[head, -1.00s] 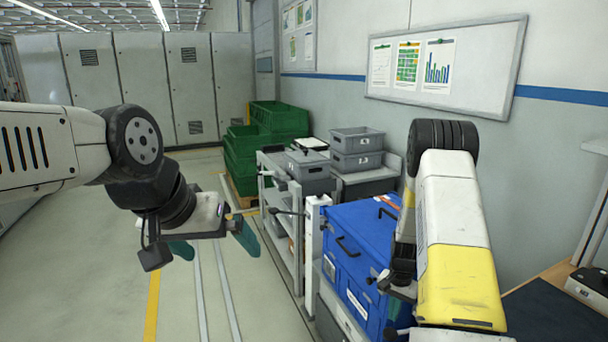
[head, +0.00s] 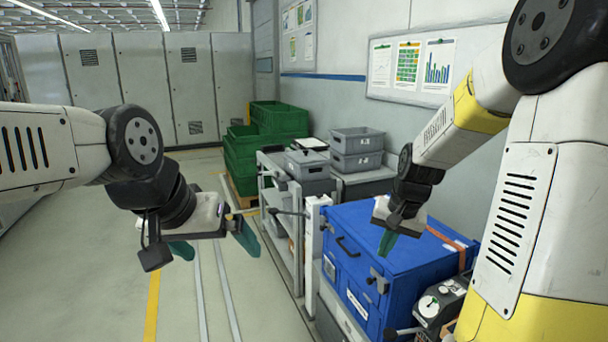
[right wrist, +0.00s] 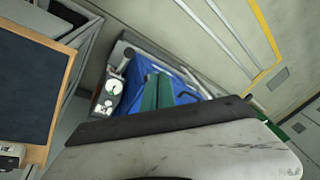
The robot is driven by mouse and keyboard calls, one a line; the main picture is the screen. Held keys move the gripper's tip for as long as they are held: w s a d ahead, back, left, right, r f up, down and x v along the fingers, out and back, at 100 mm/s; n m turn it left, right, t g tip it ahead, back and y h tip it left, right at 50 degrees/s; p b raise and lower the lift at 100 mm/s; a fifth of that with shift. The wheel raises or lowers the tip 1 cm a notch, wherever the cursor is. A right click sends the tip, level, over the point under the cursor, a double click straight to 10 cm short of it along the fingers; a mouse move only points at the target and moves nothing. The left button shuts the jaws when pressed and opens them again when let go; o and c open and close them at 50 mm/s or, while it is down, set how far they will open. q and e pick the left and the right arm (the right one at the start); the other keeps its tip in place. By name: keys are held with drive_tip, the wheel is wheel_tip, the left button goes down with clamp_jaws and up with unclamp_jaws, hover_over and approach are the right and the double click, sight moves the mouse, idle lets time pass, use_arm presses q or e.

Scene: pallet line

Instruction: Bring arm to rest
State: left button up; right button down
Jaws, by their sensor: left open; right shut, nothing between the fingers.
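My left gripper (head: 215,247) hangs over the floor at the left of the head view, its green fingers spread apart and nothing between them. My right arm comes in from the right, and my right gripper (head: 388,243) points down above the blue case's top, near its front edge. Its green fingers are together and hold nothing. In the right wrist view the closed fingers (right wrist: 157,92) show against the blue case.
The blue case (head: 350,225) stands right of centre. A device with a dial (head: 432,302) sits beside it. Grey shelving (head: 278,205) holds grey bins (head: 308,163); green crates (head: 275,117) are stacked behind. The floor around my left gripper is clear.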

drive_tip(key=s+a+r+n+t, duration=0.1)
drive_tip(key=s+a+r+n, duration=0.1)
drive_tip(key=s+r, duration=0.4)
drive_tip(key=s+a+r+n+t, duration=0.2)
drive_tip(key=s+r, duration=0.5)
drive_tip(key=s, duration=0.5)
drive_tip(key=shift+s+a+n+y, duration=0.15)
drive_tip(key=shift+a+n+y, duration=0.2)
drive_tip(key=shift+a, duration=0.3)
drive_tip(key=c, duration=2.2)
unclamp_jaws()
